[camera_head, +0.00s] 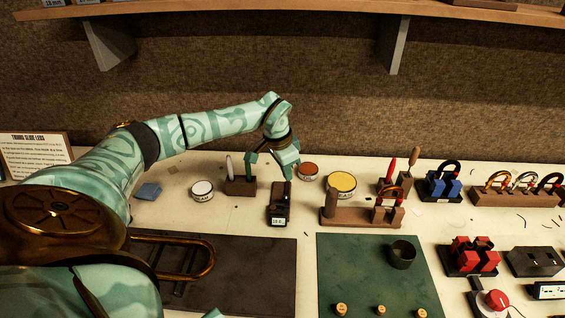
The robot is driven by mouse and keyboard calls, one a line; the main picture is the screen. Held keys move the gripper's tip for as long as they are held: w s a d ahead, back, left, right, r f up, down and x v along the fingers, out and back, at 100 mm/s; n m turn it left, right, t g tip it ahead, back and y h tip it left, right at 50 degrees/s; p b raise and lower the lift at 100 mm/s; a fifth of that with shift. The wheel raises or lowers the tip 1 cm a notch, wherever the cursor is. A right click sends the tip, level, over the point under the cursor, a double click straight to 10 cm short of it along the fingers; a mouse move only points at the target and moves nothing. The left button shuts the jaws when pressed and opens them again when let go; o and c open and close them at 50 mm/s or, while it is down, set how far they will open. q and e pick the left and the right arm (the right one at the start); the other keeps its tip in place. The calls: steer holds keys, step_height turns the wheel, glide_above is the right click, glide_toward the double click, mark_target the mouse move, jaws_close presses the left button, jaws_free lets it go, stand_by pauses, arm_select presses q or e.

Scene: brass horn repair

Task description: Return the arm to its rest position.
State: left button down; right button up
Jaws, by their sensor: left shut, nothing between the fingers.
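My left arm (212,122) is pale green with teal swirls and reaches from the left over the bench. Its gripper (286,172) points down at the back of the bench, with its fingers together and nothing held. It shows just above a small black device with a label (279,212), in front of the felt wall. I cannot tell whether the gripper touches the device. My right gripper is not in view.
A tool block (240,186), a white tin (202,190), a red-topped tin (308,171) and a yellow tin (341,184) stand nearby. A brass slide (185,262) lies on the dark mat (250,285). A green mat (340,270) holds a dark cup (403,254). A shelf (300,8) hangs above.

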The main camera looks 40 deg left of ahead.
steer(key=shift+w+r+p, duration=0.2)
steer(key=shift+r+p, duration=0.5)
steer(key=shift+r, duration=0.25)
